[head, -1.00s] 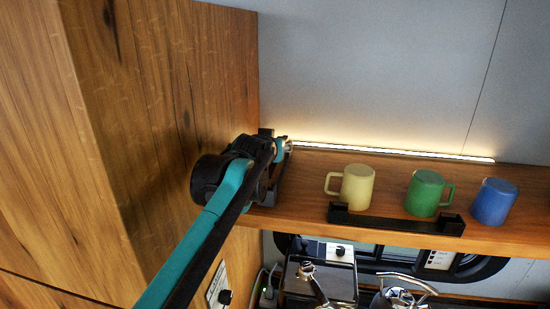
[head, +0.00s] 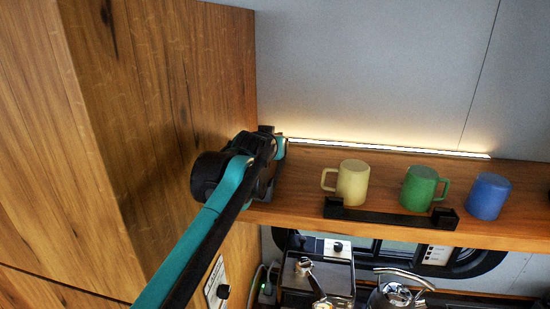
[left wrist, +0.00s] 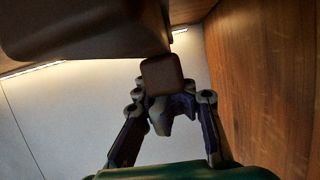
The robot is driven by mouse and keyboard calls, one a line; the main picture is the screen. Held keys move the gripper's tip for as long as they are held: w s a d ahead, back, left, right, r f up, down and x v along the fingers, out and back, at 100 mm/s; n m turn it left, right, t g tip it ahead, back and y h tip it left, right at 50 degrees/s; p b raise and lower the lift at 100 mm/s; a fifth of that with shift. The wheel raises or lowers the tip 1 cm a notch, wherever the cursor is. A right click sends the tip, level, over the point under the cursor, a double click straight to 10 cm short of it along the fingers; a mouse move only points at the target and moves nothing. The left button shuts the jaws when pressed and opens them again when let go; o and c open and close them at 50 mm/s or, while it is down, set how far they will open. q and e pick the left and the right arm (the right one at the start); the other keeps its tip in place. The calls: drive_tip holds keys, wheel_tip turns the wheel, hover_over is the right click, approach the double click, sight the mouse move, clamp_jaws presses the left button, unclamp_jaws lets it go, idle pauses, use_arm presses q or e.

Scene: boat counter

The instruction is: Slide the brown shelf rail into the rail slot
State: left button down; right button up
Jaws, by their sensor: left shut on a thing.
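My left gripper (head: 268,176) is at the left end of the wooden shelf, close to the tall wooden cabinet side. In the left wrist view, the gripper (left wrist: 172,104) is shut on the brown shelf rail (left wrist: 162,75), whose squarish end shows at the fingertips. The arm hides most of the rail in the head view. A black bar with a raised block at its right end, perhaps the rail slot (head: 385,217), lies along the shelf's front edge, right of the gripper and apart from it. My right gripper is not in view.
A cream mug (head: 352,184), a green mug (head: 420,187) and a blue mug (head: 488,196) stand on the shelf (head: 300,180) behind the bar. The cabinet (head: 160,110) bounds the left. A kettle (head: 392,298) is below. A large brown shape (left wrist: 85,28) fills the wrist view's upper left.

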use_arm(q)
drive_tip(key=shift+a+f, duration=0.1)
drive_tip(key=shift+a, duration=0.1)
idle(0.3)
drive_tip(key=shift+w+a+r, duration=0.15)
drive_tip(key=shift+w+r, duration=0.2)
drive_tip(key=shift+r, duration=0.1)
drive_tip(key=r, duration=0.1)
drive_tip(key=d+r+b, duration=0.1)
drive_tip(key=r, duration=0.1)
drive_tip(key=shift+r, duration=0.15)
drive_tip(key=s+d+r+b, duration=0.1)
drive_tip(key=s+d+r, duration=0.1)
drive_tip(key=d+r, duration=0.4)
drive_tip(key=d, duration=0.4)
drive_tip(key=shift+s+d+r, duration=0.25)
drive_tip(key=shift+d+r, duration=0.05)
drive_tip(key=shift+c, duration=2.3)
unclamp_jaws()
